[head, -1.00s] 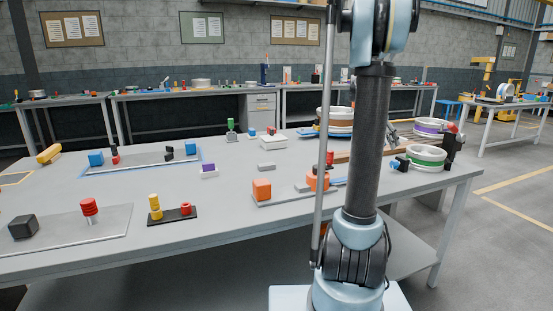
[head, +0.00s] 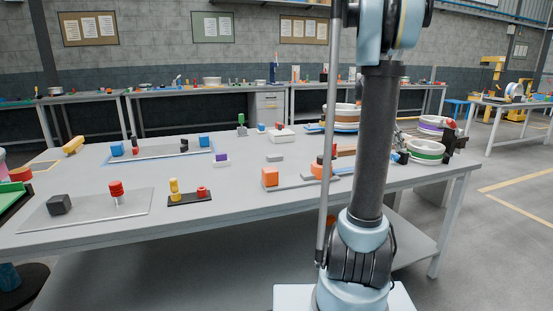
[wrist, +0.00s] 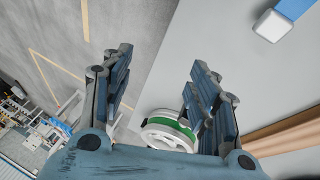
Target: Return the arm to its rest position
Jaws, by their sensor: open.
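My arm (head: 377,150) stands upright in front of the table in the head view, its upper links cut off by the top edge. My gripper (wrist: 160,75) is open and empty in the wrist view, its two dark fingers wide apart. A white wheel with a green band (wrist: 168,133) shows between and beyond the fingers, partly covered by the right finger. It also lies at the table's right end in the head view (head: 426,152). Whether any finger touches it cannot be told. A dark part with red by the wheels in the head view is too small to identify.
The grey table (head: 250,205) carries blocks, pegs and trays. A purple-banded wheel (head: 433,122) lies behind the green-banded one. A wooden bar (wrist: 285,138) and a blue-and-white piece (wrist: 280,18) show in the wrist view. Open floor (head: 505,220) lies to the right.

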